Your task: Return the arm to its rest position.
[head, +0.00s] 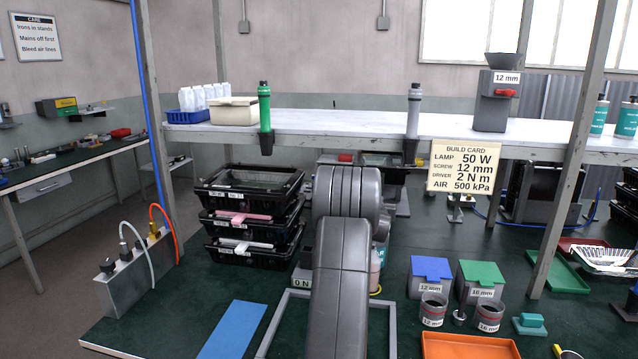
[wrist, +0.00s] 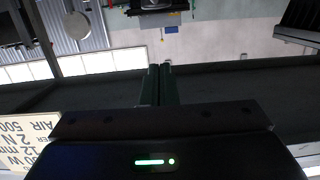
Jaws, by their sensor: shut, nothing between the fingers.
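My arm rises from the bottom middle of the head view, its grey links in front of the bench and shelf. My gripper is hidden behind these links in that view. In the wrist view my gripper (wrist: 160,85) shows with its two dark fingers side by side, shut with nothing between them. The wrist picture is upside down, with the build card (wrist: 28,145) at its lower left. The build card (head: 465,170) also hangs at the shelf's front edge in the head view.
Stacked black trays (head: 250,215) stand left of my arm. A white shelf (head: 340,124) carries a green driver (head: 264,105), a grey driver (head: 414,110) and a screw dispenser (head: 494,100). Blue-lidded (head: 431,270) and green-lidded (head: 482,273) boxes and an orange tray (head: 465,346) lie to the right.

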